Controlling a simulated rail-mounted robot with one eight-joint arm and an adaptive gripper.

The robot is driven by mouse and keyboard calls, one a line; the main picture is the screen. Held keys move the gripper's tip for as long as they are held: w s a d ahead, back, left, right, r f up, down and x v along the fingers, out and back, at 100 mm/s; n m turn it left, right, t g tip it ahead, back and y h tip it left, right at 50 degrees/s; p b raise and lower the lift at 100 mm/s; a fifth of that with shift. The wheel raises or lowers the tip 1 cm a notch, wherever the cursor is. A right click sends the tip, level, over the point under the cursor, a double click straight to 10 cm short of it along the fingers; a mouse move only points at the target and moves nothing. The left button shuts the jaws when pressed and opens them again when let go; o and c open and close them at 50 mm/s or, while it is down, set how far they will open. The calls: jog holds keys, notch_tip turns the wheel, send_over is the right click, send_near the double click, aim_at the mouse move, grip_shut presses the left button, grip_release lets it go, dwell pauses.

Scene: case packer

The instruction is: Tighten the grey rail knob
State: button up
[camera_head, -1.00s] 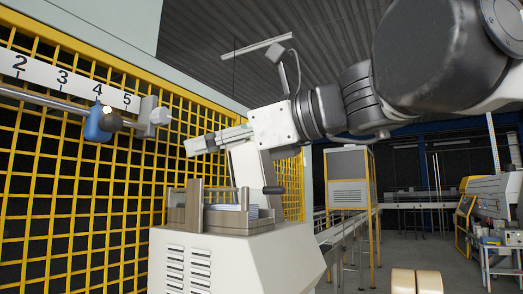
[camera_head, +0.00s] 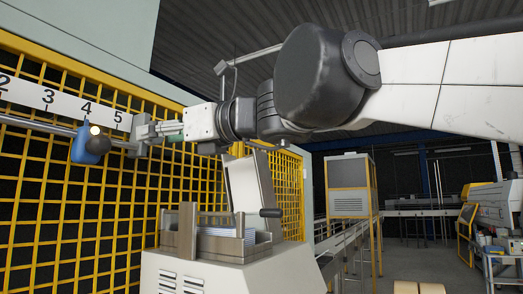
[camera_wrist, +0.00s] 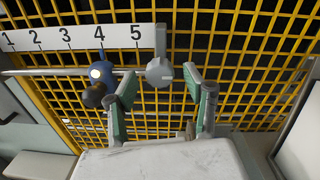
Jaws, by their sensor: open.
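The grey rail knob (camera_wrist: 159,71) is round with a pale mark. It sits at the rail's right end, below the 5 in the wrist view. My gripper (camera_wrist: 161,88) is open, with green-lined fingers to either side of the knob's line; contact with the knob is not visible. In the head view my gripper (camera_head: 164,130) reaches left to the rail's end bracket (camera_head: 139,130), and its fingers partly hide the knob. A blue slider (camera_wrist: 102,74) with a dark knob (camera_wrist: 93,97) sits on the rail below the 4.
The white number scale (camera_head: 62,99) runs above the metal rail (camera_head: 35,122). Yellow mesh fencing (camera_head: 45,185) stands close behind. A white machine (camera_head: 225,268) with a metal-walled tray (camera_head: 222,246) stands below my gripper. A conveyor (camera_head: 345,240) lies farther right.

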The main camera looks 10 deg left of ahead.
jog(key=shift+x, duration=1.15)
jog(key=shift+c, duration=0.5)
grip_shut()
